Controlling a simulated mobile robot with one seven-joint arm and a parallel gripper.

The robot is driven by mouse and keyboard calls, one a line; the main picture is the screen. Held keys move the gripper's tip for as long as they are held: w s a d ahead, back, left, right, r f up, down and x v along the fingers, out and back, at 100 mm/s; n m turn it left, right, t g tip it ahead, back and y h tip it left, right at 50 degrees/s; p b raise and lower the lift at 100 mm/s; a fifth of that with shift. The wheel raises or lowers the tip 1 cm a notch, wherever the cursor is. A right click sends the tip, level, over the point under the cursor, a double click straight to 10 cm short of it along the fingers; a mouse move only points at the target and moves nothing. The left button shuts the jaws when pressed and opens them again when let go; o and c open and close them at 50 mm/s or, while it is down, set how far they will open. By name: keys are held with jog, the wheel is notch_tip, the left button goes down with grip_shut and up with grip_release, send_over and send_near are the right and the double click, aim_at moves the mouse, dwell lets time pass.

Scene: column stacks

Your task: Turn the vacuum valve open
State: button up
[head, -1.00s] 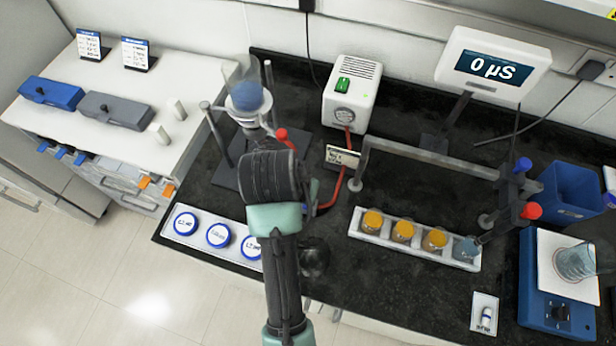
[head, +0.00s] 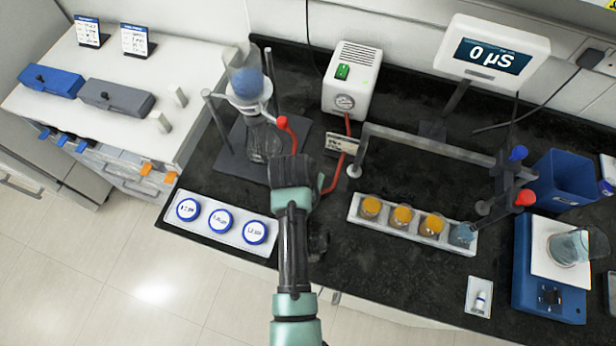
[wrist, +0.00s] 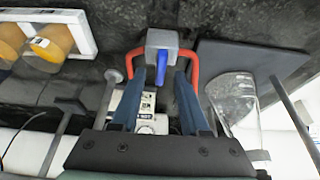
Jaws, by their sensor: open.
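The vacuum valve (wrist: 161,42) is a grey block with a blue lever, joined to red tubing (wrist: 190,62) on both sides in the wrist view. Its blue lever (wrist: 166,68) points toward my gripper. My gripper (wrist: 164,76) is open, with one dark blue finger on each side of the lever; I cannot tell whether either touches it. In the head view my arm hides the valve and my fingers. Red tubing (head: 337,172) runs from the white pump (head: 351,82) toward the hidden spot. The filter flask (head: 264,138) stands left of my wrist.
A rack of orange samples (head: 413,230) lies to the right, and a tray of blue-lidded jars (head: 177,230) lies front left. A small label sign (head: 338,146) stands behind my wrist. A metal frame (head: 430,145) rises behind the samples. Bare black bench (head: 380,285) lies at the front.

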grip_shut()
jog(key=shift+n, duration=0.3)
dwell(0.3)
jog(key=n+y+p, duration=0.1)
jog(key=n, duration=0.1)
jog(key=shift+d+r+n, duration=0.1)
jog(key=shift+n, duration=0.3)
jog(key=n+y, duration=0.2)
jog(key=n, duration=0.3)
jog(key=shift+w, duration=0.1)
jog(key=n+y+b, duration=0.1)
jog(key=n, duration=0.2)
jog(key=n+g+y+b, duration=0.1)
jog(key=n, duration=0.1)
jog(key=shift+f+n, duration=0.2)
jog(key=shift+n, duration=0.2)
jog(key=shift+r+n+g+y+b, duration=0.15)
jog(key=shift+n+g+b, duration=0.35)
jog(key=shift+n, duration=0.4)
jog(key=shift+f+n+g+y+b, duration=0.15)
jog(key=shift+n+g+b, duration=0.35)
jog(key=shift+n, duration=0.4)
jog(key=shift+r, duration=0.15)
